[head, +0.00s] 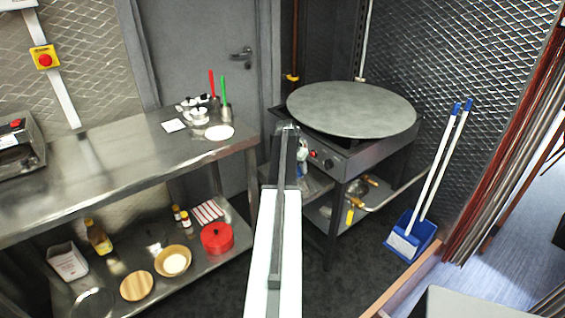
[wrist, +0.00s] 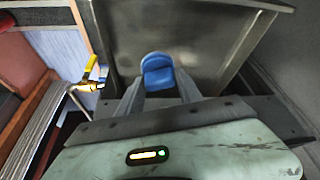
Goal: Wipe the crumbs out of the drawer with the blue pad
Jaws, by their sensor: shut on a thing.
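The blue pad (wrist: 157,72) shows in the upper middle of the wrist view. My gripper (wrist: 159,87) is shut on it, with one grey finger on each side. The pad is in front of a grey metal surface (wrist: 205,45); I cannot tell whether it touches that surface. In the head view my arm reaches up the middle and hides most of the gripper and pad. I cannot make out the drawer or any crumbs in either view.
A steel counter (head: 100,165) with utensils stands left of my arm. A stand with a large round griddle (head: 352,108) is ahead to the right. A blue dustpan (head: 411,236) with long white handles stands on the floor farther right. A red pot (head: 217,238) is on the lower shelf.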

